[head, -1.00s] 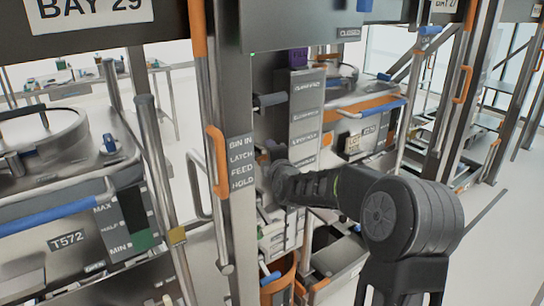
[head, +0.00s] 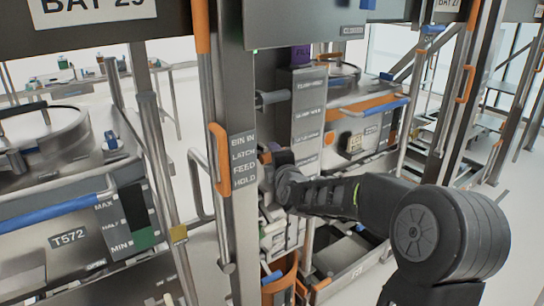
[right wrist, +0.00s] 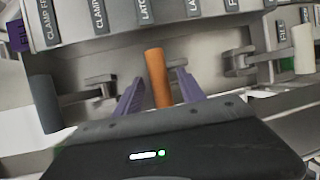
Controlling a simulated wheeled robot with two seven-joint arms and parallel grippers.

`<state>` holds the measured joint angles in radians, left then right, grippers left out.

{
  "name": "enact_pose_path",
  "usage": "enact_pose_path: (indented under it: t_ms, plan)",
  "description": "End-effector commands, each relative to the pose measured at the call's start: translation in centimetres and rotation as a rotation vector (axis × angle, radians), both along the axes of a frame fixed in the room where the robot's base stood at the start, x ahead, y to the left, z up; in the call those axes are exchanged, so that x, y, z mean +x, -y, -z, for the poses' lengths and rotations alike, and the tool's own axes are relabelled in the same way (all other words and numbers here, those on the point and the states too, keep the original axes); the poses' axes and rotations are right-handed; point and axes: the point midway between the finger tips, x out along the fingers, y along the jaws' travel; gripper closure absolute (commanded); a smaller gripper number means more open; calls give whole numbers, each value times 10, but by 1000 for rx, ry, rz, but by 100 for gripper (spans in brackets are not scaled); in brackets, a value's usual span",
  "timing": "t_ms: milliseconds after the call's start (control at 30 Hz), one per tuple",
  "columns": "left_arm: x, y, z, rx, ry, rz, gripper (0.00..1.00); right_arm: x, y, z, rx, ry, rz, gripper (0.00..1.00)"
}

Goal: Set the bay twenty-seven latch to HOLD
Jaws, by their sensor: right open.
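An orange lever handle (right wrist: 157,72) on the grey panel (right wrist: 200,40) stands between the two purple fingers of my right gripper (right wrist: 160,78) in the right wrist view. The fingers are open, one on each side, with a visible gap on the left; contact on the right is unclear. Labels along the panel (right wrist: 145,12) include CLAMP and LATCH plates. In the head view my right arm reaches to the same panel (head: 308,115), and its fingertips are mostly hidden by the wrist. The lever's exact setting cannot be told. My left gripper is out of view.
A dark grey handle (right wrist: 45,104) and a cream handle (right wrist: 304,50) flank the orange one. A post (head: 243,210) lettered BIN IN, LATCH, FEED, HOLD stands left of my wrist. The BAY 27 sign (head: 447,10) is at the top right, the BAY 29 sign (head: 95,10) at the top left.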

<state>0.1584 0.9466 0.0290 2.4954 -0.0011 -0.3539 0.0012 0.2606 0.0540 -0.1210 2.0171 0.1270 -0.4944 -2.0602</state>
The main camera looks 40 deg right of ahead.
Motion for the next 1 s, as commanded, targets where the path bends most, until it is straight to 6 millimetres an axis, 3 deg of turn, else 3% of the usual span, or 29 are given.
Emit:
enact_pose_path:
  t_ms: [233, 1000]
  plan:
    - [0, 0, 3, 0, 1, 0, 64, -25, -12, -5, 0, 2, -1, 53]
    - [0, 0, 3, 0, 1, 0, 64, -26, -12, -5, 1, 1, 0, 53]
